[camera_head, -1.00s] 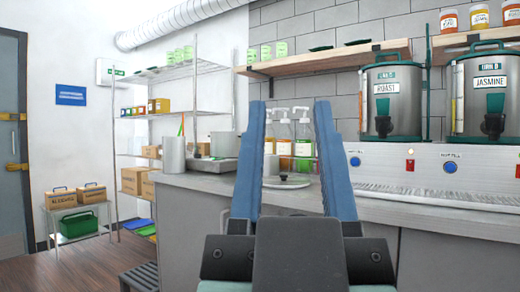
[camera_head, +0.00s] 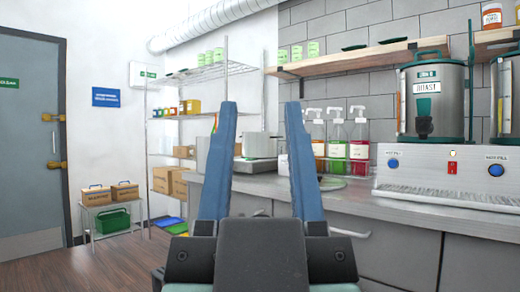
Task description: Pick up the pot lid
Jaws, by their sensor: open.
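My gripper (camera_head: 260,106) is open and empty, its two blue fingers pointing up and apart in the middle of the head view. A flat round grey disc (camera_head: 334,184), which looks like the pot lid, lies on the counter just right of my right finger. That finger hides part of it, and its knob is not clear. The gripper is in front of the counter in the picture and shows no contact with the disc. A silver pot (camera_head: 259,145) shows between the fingers, farther back on the counter.
The grey counter (camera_head: 400,205) runs to the right, with pump bottles (camera_head: 336,140) behind the disc. A ROAST urn (camera_head: 434,100) stands above a control panel (camera_head: 450,170). A wire rack and low table (camera_head: 112,206) with boxes stand left. Wooden floor (camera_head: 110,262) is open at left.

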